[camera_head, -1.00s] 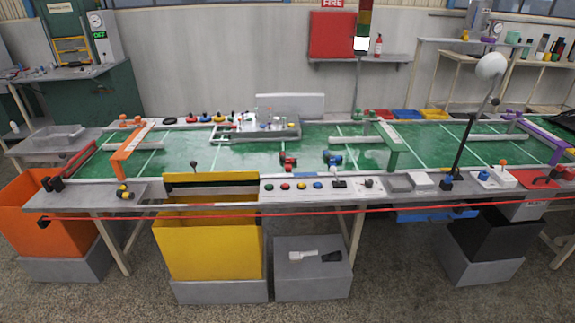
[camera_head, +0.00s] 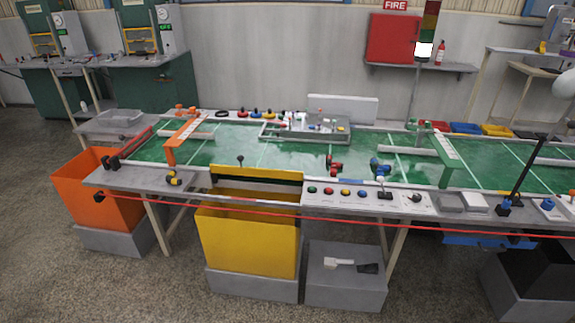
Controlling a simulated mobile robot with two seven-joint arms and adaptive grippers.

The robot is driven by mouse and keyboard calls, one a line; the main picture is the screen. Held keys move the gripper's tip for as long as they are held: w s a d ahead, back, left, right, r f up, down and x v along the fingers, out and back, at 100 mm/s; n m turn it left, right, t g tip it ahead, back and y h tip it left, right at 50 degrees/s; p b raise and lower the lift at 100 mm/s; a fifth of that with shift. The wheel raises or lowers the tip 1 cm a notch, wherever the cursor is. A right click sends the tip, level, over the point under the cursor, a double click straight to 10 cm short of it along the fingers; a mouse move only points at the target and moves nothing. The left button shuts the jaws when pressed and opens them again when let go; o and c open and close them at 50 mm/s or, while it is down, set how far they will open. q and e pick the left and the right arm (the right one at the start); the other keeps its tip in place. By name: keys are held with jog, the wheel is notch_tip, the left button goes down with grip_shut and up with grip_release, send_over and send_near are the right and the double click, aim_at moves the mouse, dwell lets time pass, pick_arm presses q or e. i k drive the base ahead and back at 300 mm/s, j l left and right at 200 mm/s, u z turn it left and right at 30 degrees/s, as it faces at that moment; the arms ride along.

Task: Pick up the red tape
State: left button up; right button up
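A small red item (camera_head: 241,114) sits in a row of small coloured items along the back edge of the green worktable (camera_head: 270,150). It is too small to tell whether it is a roll of tape. A long thin red line (camera_head: 330,219) runs along the table's front; I cannot tell whether it is tape, cord or hose. A red tool-like item (camera_head: 334,165) lies on the green surface. Neither of my grippers is in view.
An orange bin (camera_head: 98,195), a yellow bin (camera_head: 247,245) and a grey box (camera_head: 345,285) stand at the table's front. Orange (camera_head: 185,135) and green (camera_head: 445,160) arches cross the table. Bare floor (camera_head: 60,280) lies at the front left.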

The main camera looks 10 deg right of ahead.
aim_at(333, 167)
jog(key=i+l+u, duration=0.1)
jog(key=l+u, duration=0.25)
jog(key=l, duration=0.15)
jog(key=l+u, duration=0.35)
jog(key=l, duration=0.15)
